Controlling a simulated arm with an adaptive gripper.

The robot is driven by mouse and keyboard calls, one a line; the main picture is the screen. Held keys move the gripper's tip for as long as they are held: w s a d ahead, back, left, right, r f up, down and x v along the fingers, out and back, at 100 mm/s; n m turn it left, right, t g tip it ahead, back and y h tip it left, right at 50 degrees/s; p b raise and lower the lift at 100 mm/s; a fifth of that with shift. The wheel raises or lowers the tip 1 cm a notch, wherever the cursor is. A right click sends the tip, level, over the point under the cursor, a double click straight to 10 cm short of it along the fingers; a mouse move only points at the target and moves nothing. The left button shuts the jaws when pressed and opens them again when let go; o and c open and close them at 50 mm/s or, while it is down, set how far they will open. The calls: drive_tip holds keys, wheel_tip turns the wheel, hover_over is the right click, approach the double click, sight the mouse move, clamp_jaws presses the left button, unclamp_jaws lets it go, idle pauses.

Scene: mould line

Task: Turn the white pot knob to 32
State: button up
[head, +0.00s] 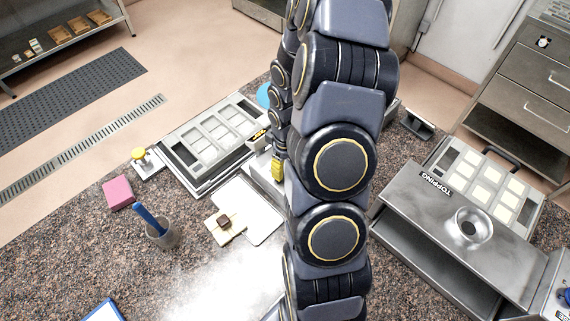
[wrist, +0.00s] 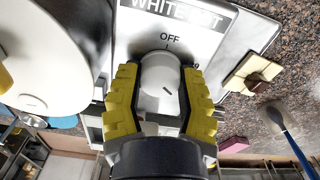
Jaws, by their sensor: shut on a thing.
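The white pot knob (wrist: 160,82) is a round white dial with a short dark pointer line. It sits on a panel (wrist: 130,40) marked "WHITE" and "OFF", with part of the lettering hidden. In the wrist view the pointer line slants toward the lower right; the number 32 is not readable. My gripper (wrist: 160,95) has its yellow ribbed fingers shut on the knob, one on each side. In the head view my arm hides the knob, and only a yellow finger (head: 277,170) shows beside the arm.
A white tray (head: 262,232) and a board with a brown piece (head: 225,221) lie left of my arm. A metal topping station (head: 405,205) stands at right.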

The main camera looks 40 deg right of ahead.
drive_tip(key=shift+m, duration=1.1)
drive_tip(key=o, duration=1.2)
drive_tip(key=shift+c, duration=0.2)
